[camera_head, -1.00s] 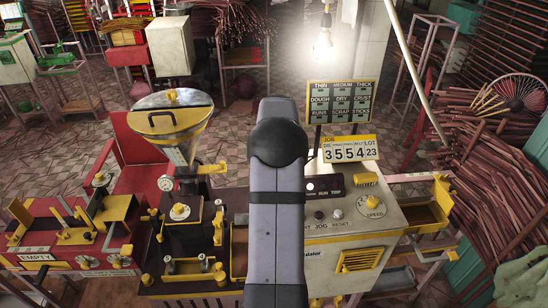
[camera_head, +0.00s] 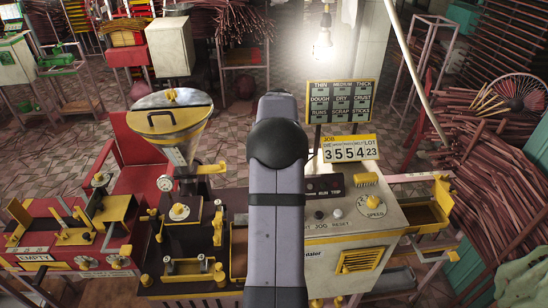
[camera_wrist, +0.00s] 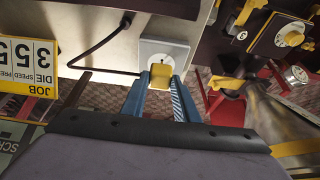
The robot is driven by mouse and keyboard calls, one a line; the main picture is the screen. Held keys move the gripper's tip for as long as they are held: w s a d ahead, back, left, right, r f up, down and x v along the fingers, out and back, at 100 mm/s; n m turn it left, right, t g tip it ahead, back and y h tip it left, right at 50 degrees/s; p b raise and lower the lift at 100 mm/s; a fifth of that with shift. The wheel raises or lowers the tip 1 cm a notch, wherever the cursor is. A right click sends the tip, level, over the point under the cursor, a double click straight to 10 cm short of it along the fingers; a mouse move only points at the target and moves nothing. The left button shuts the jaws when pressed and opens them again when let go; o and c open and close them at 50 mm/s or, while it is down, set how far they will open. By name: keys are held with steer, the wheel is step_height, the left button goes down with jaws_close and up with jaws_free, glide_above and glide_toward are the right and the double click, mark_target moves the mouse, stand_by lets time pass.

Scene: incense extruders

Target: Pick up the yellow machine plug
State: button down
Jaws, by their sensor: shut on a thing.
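The yellow machine plug (camera_wrist: 160,76) is in the middle of the wrist view, in front of a pale socket plate (camera_wrist: 164,50) on the machine's side. A black cord (camera_wrist: 95,50) runs from the machine wall towards the plug. My gripper (camera_wrist: 161,88) has its two blue fingers on either side of the plug and is shut on it. I cannot tell whether the plug is seated in the socket or just clear of it. In the head view my arm hides the gripper, and the plug is not seen.
The cream control console (camera_head: 350,225) with knobs stands right of my arm. The yellow job sign (camera_head: 350,149) stands behind it. A hopper machine (camera_head: 172,125) and a red bench (camera_head: 70,235) are at left. Bundles of sticks (camera_head: 490,160) crowd the right.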

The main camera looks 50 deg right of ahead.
step_height(320, 180, up, 9)
steer(key=b, duration=0.2)
steer(key=shift+f, duration=0.2)
steer(key=c, duration=2.3)
jaws_free()
jaws_close()
steer(key=shift+r, duration=0.2)
steer(key=shift+r+p, duration=2.8)
steer(key=shift+p, duration=0.35)
steer(key=shift+f, duration=0.1)
